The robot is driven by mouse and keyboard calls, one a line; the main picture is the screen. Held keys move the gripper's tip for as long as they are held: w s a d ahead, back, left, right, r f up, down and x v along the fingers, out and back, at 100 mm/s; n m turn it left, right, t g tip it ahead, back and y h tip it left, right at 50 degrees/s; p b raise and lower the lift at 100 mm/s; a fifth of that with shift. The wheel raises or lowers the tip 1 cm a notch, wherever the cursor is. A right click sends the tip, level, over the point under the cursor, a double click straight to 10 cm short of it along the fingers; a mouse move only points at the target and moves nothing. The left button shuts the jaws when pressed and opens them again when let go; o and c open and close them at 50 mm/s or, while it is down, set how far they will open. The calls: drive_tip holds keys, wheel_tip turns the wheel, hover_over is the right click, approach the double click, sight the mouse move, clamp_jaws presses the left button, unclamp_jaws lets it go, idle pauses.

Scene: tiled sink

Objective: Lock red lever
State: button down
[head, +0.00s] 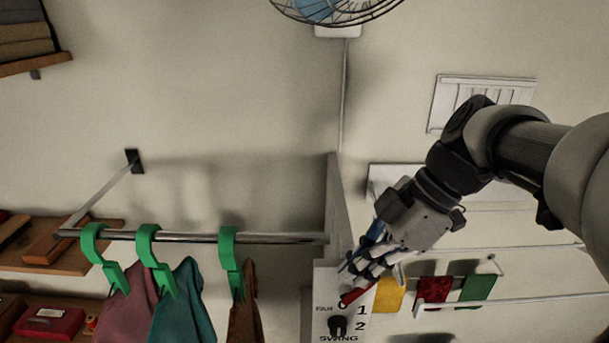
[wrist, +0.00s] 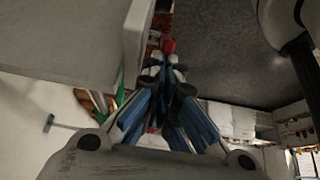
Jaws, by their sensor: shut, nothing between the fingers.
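A red piece that looks like the red lever (head: 352,297) shows at the tips of my gripper (head: 350,283) in the head view, beside a white fan control panel (head: 322,290). It is partly hidden by the fingers, so I cannot tell its full shape or its position. In the wrist view, a red part (wrist: 169,46) shows just beyond the tips of my gripper (wrist: 167,66). The fingers are shut with nothing between them. They are at or very near the red piece; I cannot tell whether they touch it.
A black knob (head: 337,325) sits on the panel by the markings. A metal rail (head: 200,237) with green hangers (head: 148,245) and clothes lies to the left. Yellow (head: 390,294), red and green cloths hang to the right. A wire-guarded fan (head: 335,8) is above.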

drive_tip(key=shift+d+f+y+b, duration=0.5)
drive_tip(key=shift+d+y+b, duration=0.35)
drive_tip(key=shift+y, duration=0.15)
drive_tip(key=shift+s+d+f+b, duration=0.1)
drive_tip(key=shift+d+f+b, duration=0.35)
drive_tip(key=shift+b, duration=0.6)
drive_tip(key=shift+d+r, duration=0.15)
drive_tip(key=shift+r, duration=0.3)
drive_tip(key=shift+r+p, duration=0.6)
drive_tip(key=shift+r, duration=0.1)
